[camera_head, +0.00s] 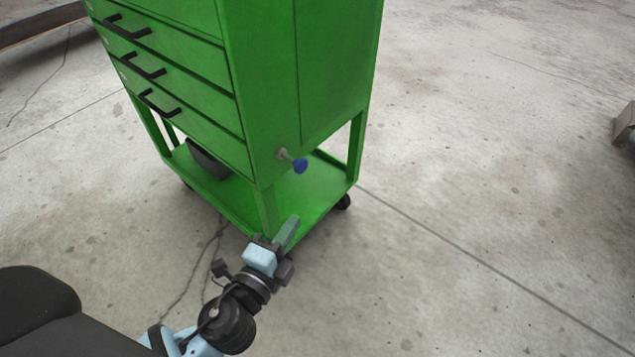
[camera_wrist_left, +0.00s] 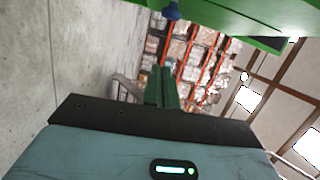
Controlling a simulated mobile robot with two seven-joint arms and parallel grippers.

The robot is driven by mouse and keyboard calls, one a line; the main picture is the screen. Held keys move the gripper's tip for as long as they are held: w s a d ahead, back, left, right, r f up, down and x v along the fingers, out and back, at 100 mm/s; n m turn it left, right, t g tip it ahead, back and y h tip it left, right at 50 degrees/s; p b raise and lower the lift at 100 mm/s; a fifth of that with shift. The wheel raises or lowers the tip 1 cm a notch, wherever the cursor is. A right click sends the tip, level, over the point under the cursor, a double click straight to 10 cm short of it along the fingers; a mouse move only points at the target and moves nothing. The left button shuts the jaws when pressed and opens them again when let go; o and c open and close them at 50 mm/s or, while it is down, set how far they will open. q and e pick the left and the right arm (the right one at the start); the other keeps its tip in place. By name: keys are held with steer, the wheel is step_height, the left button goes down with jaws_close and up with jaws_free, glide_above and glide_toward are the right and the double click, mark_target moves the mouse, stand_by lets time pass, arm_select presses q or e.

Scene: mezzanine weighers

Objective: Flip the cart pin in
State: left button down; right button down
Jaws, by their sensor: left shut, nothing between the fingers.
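The cart pin is a short grey stem with a blue knob (camera_head: 300,166), sticking out from the lower side of the green cart (camera_head: 268,95). The blue knob also shows at the top edge of the left wrist view (camera_wrist_left: 172,12), beside the cart's green edge. My left gripper (camera_head: 289,230) is below the pin in the head view, near the cart's lower corner, and apart from the knob. Its fingers (camera_wrist_left: 163,86) are together with nothing between them. My right gripper is not in view.
The cart has several drawers with black handles (camera_head: 145,67) and a lower shelf (camera_head: 315,184) holding a dark bin (camera_head: 207,160). It stands on casters (camera_head: 343,202). Racks with boxes (camera_wrist_left: 195,55) stand far off.

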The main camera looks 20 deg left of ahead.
mark_target(297, 164)
arm_select(q)
steer(key=shift+w+d+r, duration=0.15)
steer(key=shift+w+d, duration=0.1)
steer(key=shift+w, duration=0.2)
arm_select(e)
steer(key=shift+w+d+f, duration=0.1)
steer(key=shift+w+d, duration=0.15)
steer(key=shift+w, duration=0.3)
arm_select(q)
steer(key=w+a+b, duration=0.1)
steer(key=w+a, duration=0.1)
steer(key=w, duration=0.9)
steer(key=shift+w+a, duration=0.15)
steer(key=shift+a, duration=0.25)
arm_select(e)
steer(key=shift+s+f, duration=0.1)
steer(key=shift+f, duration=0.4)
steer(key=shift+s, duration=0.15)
